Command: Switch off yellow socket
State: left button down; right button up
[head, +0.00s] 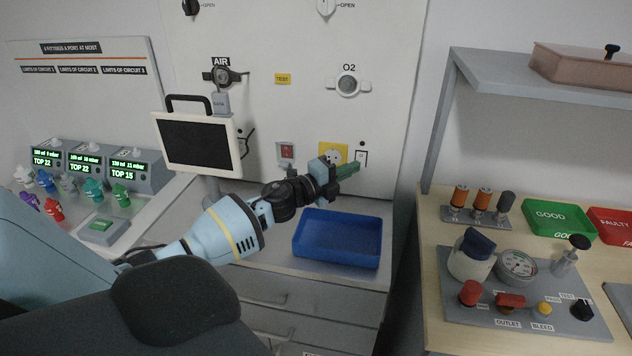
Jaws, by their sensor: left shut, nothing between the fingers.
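The yellow socket (331,150) is on the white wall panel, low and right of centre. My left gripper (352,167) is in front of its lower right part and hides some of it. The gripper's greenish fingers are shut with nothing between them, and point right. A small white switch plate with a dark outline (361,157) is just right of the socket, close to the fingertips in the picture. I cannot tell whether the fingers touch the panel or the switch, or which way the switch is set. My right gripper is not in view.
A red switch (287,151) is left of the socket. A monitor (197,143) stands left on a post. A blue tray (337,238) lies on the counter below my gripper. A bench (428,270) with a grey test fixture (530,312) and a shelf (540,84) are at right.

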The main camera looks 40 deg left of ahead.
pick_arm(q)
jog(key=v, duration=0.8)
jog(key=shift+s+a+r, duration=0.35)
jog(key=shift+a+r, duration=0.05)
jog(key=shift+r, duration=0.15)
